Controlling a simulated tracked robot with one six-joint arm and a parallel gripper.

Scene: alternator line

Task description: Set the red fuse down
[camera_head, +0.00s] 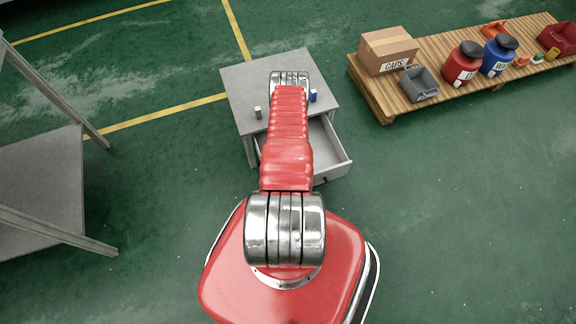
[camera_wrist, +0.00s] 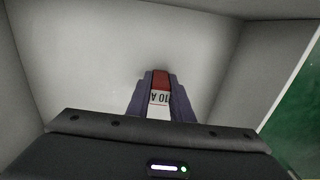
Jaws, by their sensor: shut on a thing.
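In the wrist view my gripper (camera_wrist: 161,95) is shut on the red fuse (camera_wrist: 160,80), which has a red end and a white label reading "10 A". The fuse is between the two fingers, over the pale inside of a drawer (camera_wrist: 75,60). I cannot tell whether the fuse touches the drawer floor. In the head view the drawer (camera_head: 332,150) is pulled open from a grey cabinet (camera_head: 245,85). My red arm covers part of the cabinet and drawer there, and hides the gripper and the fuse.
On the cabinet top stand a small grey-white item (camera_head: 258,112) and a small blue item (camera_head: 312,96). A wooden bench (camera_head: 380,98) at the right holds a cardboard box (camera_head: 388,50), a grey bin (camera_head: 420,84) and jars. A grey shelf frame (camera_head: 45,190) stands at the left.

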